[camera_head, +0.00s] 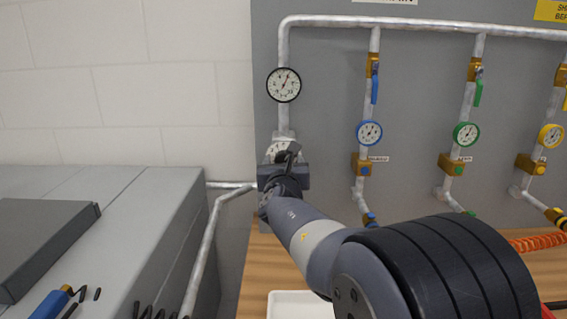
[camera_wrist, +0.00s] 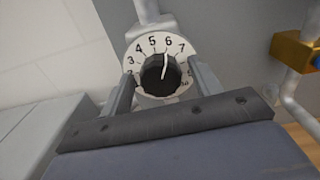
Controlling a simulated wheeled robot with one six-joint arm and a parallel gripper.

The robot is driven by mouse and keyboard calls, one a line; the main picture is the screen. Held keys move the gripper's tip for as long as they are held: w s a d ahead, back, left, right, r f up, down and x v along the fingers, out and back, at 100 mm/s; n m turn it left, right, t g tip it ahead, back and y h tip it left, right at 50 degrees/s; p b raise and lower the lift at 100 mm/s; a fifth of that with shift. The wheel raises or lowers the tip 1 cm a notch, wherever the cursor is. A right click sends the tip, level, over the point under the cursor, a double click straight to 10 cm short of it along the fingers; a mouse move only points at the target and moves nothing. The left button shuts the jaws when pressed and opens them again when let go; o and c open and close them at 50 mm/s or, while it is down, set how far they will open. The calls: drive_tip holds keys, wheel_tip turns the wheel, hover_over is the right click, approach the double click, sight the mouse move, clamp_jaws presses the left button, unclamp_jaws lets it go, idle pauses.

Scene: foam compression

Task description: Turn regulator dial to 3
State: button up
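The regulator dial is a black round knob (camera_wrist: 158,75) on a white numbered plate (camera_wrist: 137,50), seen in the wrist view. Its white pointer line points up, close to the 6. The 3 is at the plate's left. My gripper (camera_wrist: 160,72) is open, with one finger to each side of the knob and a gap seeming to show on both sides. In the head view, my gripper (camera_head: 286,158) is in front of the white plate (camera_head: 275,150) and hides most of the dial.
Blue (camera_head: 369,133), green (camera_head: 466,134) and yellow (camera_head: 551,136) gauges are on pipes to the right. A grey cabinet (camera_head: 130,235) stands at the left, with a white tray (camera_head: 290,305) below.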

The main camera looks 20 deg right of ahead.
drive_tip(key=c, duration=0.9)
drive_tip(key=shift+n, duration=0.3)
